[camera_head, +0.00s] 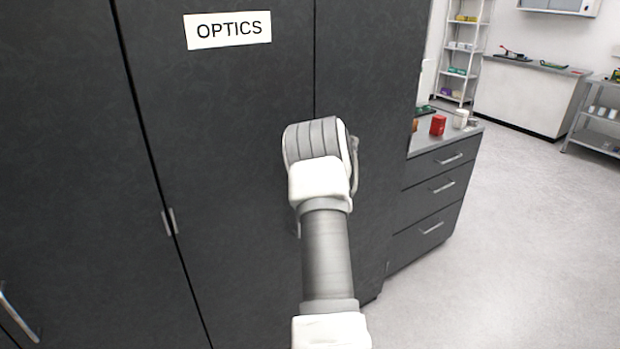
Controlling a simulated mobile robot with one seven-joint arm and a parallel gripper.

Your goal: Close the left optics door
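The dark optics cabinet fills the left and middle of the head view. A door panel (225,130) bears a white label reading OPTICS (228,29). Narrow seams run down its left and right sides, and I see no clear gap at either. Two short handles (169,221) flank the left seam. My arm reaches up in front of the panel's right part, and its wrist covers the right seam. My gripper (353,165) is mostly hidden behind the wrist, with only a grey edge showing. Its fingers, and whether they touch a door, cannot be seen.
A drawer unit (437,190) stands right of the cabinet, with a red container (438,125) and a white one (460,118) on top. A shelf rack (461,50) and a white counter (530,95) stand at the back. The floor (510,250) at right is clear.

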